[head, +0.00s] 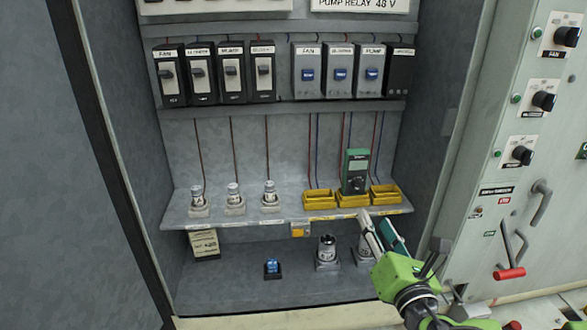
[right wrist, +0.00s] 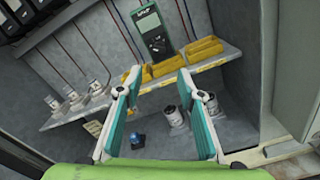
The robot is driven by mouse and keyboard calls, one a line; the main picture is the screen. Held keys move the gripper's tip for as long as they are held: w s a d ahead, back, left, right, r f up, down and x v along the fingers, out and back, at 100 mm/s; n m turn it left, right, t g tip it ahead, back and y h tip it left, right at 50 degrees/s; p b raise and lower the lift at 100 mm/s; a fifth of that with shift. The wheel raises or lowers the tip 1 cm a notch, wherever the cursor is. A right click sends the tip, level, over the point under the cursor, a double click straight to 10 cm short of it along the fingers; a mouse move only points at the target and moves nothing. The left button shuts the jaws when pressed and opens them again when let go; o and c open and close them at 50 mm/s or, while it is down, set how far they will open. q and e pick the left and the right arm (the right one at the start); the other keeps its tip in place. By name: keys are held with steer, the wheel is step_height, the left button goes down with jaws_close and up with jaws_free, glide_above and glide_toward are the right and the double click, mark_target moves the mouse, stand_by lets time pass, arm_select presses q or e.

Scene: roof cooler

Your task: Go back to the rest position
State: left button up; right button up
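My right gripper (head: 382,236) is in front of the cabinet's shelf (head: 285,222), at the right, below the yellow bins. In the right wrist view its two teal-padded fingers (right wrist: 160,97) are spread apart with nothing between them. A green meter (head: 356,172) stands upright at the middle yellow bin (head: 352,201), behind and above the gripper; it also shows in the right wrist view (right wrist: 150,33). The fingers look apart from the meter and the shelf. My left gripper is in neither view.
Fuses (head: 233,194) stand on the shelf's left. Below are a blue part (head: 272,268), a canister (head: 327,250) and a tag (head: 204,245). Breakers (head: 231,72) and relays (head: 340,72) line the rail above. The cabinet's right side has knobs (head: 544,101) and a red-handled lever (head: 509,273).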

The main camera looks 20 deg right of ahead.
steer(key=shift+f, duration=0.1)
steer(key=s+a+f+m+g+y, duration=0.1)
steer(key=s+a+f+m+g, duration=0.1)
steer(key=s+f+m+g, duration=0.4)
steer(key=s+a+f+m+g, duration=0.1)
steer(key=s+a+f+m, duration=0.2)
steer(key=f+m, duration=0.55)
steer(key=s+a+f+m+g+y, duration=0.15)
steer(key=s+f+m+g, duration=0.3)
steer(key=f, duration=0.45)
steer(key=s+a+f+m+g+y, duration=0.25)
steer(key=s+a+f+m, duration=0.25)
steer(key=s+a+m, duration=0.3)
step_height(320, 180, down, 32)
steer(key=s+n+g+b, duration=0.1)
steer(key=s+n+b, duration=0.15)
steer(key=b, duration=0.25)
steer(key=s+d+f+g+b, duration=0.1)
steer(key=s+d+f+b, duration=0.2)
steer(key=s+f, duration=1.4)
steer(key=shift+d+f+m+h+b, duration=0.2)
steer(key=shift+f+m+h+b, duration=0.15)
steer(key=shift+f, duration=0.6)
